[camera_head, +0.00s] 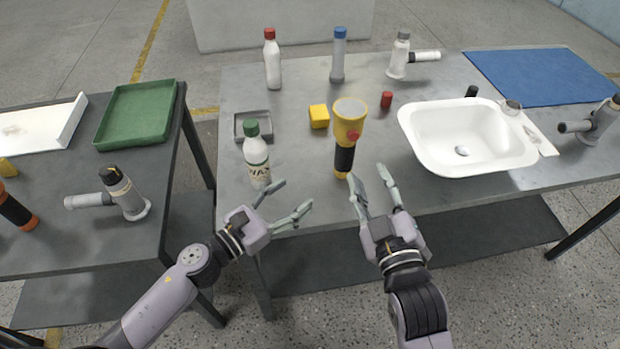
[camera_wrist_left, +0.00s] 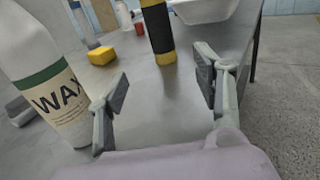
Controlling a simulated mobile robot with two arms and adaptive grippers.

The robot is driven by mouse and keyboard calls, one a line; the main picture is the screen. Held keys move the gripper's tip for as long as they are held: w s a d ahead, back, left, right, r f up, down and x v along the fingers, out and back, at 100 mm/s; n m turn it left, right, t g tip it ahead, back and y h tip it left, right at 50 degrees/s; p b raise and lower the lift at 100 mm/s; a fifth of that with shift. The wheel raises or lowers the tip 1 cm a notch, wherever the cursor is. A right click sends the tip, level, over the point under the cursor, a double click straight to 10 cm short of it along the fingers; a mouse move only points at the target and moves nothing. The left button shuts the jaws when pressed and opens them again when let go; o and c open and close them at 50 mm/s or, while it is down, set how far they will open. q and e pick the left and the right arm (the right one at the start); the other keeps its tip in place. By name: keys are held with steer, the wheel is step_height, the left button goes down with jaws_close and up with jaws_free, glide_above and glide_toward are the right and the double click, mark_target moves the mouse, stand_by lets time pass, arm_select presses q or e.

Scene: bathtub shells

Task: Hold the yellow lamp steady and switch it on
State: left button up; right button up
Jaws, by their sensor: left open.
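The yellow lamp (camera_head: 346,125) is a flashlight with a yellow head, a black grip and a yellow base. It stands upright on the grey table, and a red button (camera_head: 353,136) shows on its head. Its lower part also shows in the left wrist view (camera_wrist_left: 158,32). My left gripper (camera_head: 293,200) is open and empty at the table's front edge, left of and nearer than the lamp. In the left wrist view its fingers (camera_wrist_left: 160,85) are spread with the lamp beyond them. My right gripper (camera_head: 370,180) is open and empty, just in front and right of the lamp, apart from it.
A white WAX bottle (camera_head: 256,158) with a green cap stands close left of my left gripper. A yellow block (camera_head: 319,116), a small grey tray (camera_head: 253,124) and a red cylinder (camera_head: 386,99) lie around the lamp. A white basin (camera_head: 415,150) is to the right.

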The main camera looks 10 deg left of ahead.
mark_target(338, 162)
arm_select(q)
steer(key=x, duration=1.6)
steer(key=shift+w+d, duration=0.25)
steer(key=shift+d, duration=0.1)
steer(key=shift+c, duration=0.6)
steer(key=c, duration=1.2)
steer(key=shift+c, duration=0.3)
arm_select(e)
jaws_close()
steer(key=shift+w+a, duration=0.1)
